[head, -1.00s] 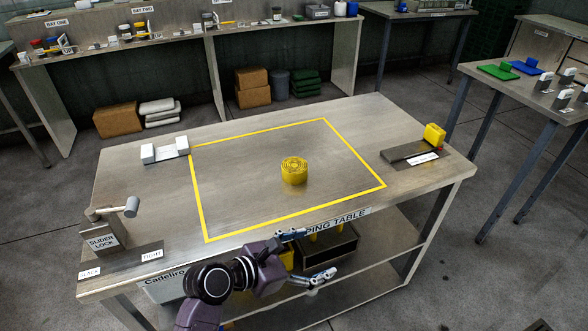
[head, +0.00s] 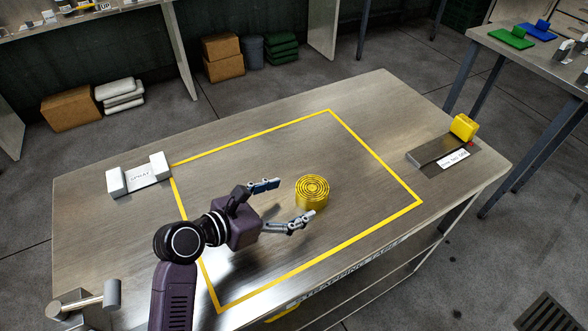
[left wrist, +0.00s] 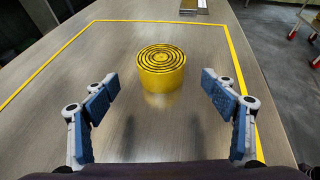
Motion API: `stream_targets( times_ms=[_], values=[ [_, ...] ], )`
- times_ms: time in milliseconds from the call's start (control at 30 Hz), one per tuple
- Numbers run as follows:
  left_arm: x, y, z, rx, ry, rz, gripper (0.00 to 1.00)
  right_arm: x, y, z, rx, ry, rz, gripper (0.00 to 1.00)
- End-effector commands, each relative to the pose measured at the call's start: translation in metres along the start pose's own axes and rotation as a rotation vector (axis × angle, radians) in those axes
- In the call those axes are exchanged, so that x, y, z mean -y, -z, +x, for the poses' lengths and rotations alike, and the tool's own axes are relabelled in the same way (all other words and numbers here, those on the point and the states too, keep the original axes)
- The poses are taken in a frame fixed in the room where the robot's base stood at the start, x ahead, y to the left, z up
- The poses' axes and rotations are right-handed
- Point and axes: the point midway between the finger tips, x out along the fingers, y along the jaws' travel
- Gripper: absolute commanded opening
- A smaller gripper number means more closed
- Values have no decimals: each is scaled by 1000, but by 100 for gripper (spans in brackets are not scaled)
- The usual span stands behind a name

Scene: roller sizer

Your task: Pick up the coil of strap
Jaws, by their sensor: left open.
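The coil of strap (head: 312,192) is a short yellow cylinder with dark rings on its top. It stands on the metal table (head: 390,110), inside the yellow taped outline. My left gripper (head: 288,202) is open and empty just left of the coil, with its fingers pointing toward it. In the left wrist view the coil (left wrist: 161,71) is centred beyond the two spread blue-padded fingertips (left wrist: 160,90), apart from both. My right gripper is not in view.
A white holder (head: 140,176) stands at the table's left. A dark plate with a yellow block (head: 463,126) sits at the right edge. A grey-handled device (head: 85,305) stands at the front left corner. The taped area around the coil is clear.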

Motion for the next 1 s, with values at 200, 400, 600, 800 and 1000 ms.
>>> stream_targets(
  times_ms=[200, 400, 600, 800, 1000],
  values=[
    [1, -1, 13, 2, 3, -6, 78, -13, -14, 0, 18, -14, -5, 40],
    [1, -1, 36, 2, 3, -4, 78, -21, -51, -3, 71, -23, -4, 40],
    [1, -1, 65, 2, 3, -4, 78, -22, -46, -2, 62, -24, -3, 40],
    [2, -1, 78, 2, 1, -4, 78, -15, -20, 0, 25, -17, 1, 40],
    [1, -1, 78, 2, 1, -4, 75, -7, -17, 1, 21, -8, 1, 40]
  ],
)
